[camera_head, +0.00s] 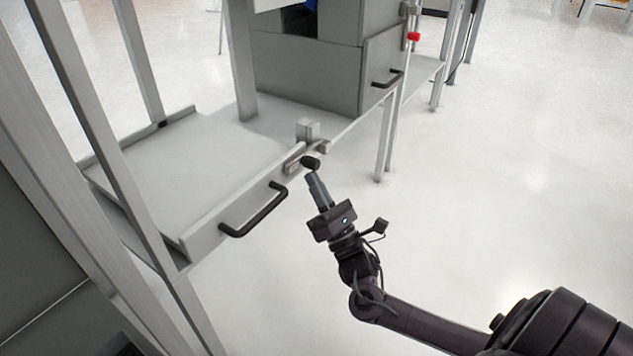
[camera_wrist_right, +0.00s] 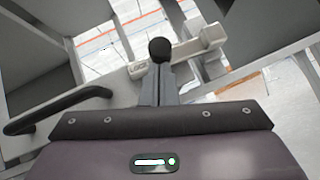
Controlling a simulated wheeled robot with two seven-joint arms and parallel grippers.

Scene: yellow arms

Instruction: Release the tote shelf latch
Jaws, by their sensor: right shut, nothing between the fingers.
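The tote shelf (camera_head: 205,150) is a grey tray-like shelf at the left of the head view, with a front panel and a black bar handle (camera_head: 254,210). The latch (camera_head: 294,163) is a light metal piece with a dark round knob (camera_head: 311,162) at the right end of that panel. In the right wrist view the knob (camera_wrist_right: 161,49) stands on the pale latch bar (camera_wrist_right: 188,50). My right gripper (camera_head: 316,180) is shut and empty, its fingertips right at the knob; I cannot tell if they touch it. My left gripper is not in view.
Metal posts (camera_head: 94,110) frame the shelf at the left. A grey bin (camera_head: 310,62) stands on the neighbouring shelf behind, with another black handle (camera_head: 387,79). The floor (camera_head: 500,180) to the right is clear.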

